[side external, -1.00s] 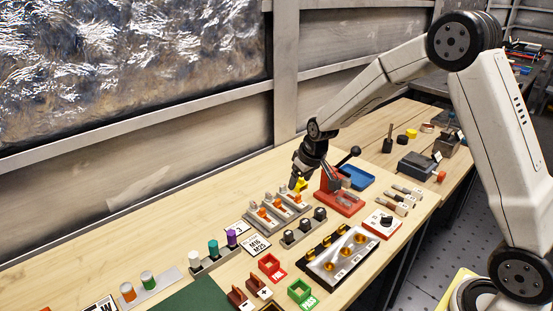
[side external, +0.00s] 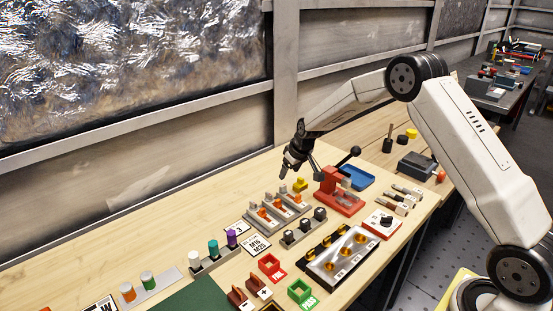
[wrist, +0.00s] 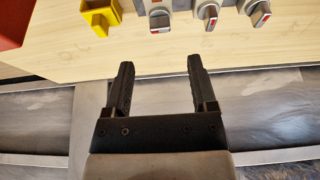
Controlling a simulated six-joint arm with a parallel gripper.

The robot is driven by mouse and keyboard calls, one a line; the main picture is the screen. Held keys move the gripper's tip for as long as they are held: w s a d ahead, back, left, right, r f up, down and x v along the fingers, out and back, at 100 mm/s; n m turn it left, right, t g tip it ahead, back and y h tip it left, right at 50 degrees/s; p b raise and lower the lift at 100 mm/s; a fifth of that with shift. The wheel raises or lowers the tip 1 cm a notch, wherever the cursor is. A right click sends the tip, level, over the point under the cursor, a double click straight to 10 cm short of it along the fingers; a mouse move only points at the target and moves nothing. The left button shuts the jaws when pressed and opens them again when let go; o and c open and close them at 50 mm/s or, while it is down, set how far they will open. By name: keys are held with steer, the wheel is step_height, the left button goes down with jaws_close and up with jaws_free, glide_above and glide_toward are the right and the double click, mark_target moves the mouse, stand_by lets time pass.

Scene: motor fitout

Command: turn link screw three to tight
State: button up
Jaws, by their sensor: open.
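A dark plate (side external: 318,272) with several brass screws and a pale strip (side external: 352,246) lies at the front right of the bench in the side view. I take these brass screws (side external: 344,253) to be the link screws, but their numbers are too small to read. Their tightness cannot be told. My gripper (side external: 287,171) is above the back of the bench, behind the rack of grey and orange parts and well away from the plate. In the wrist view my gripper (wrist: 160,85) is open, with nothing between its fingers. The plate is outside the wrist view.
A yellow block (side external: 300,184) and a red press (side external: 337,195) with a black-knobbed lever stand near my gripper. Grey parts with red marks (wrist: 208,14) line the top of the wrist view. A rack of black-topped parts (side external: 304,228) stands between rack and plate.

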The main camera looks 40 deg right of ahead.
mark_target(283, 185)
steer(key=shift+x, duration=3.5)
steer(key=shift+f, duration=0.1)
jaws_close()
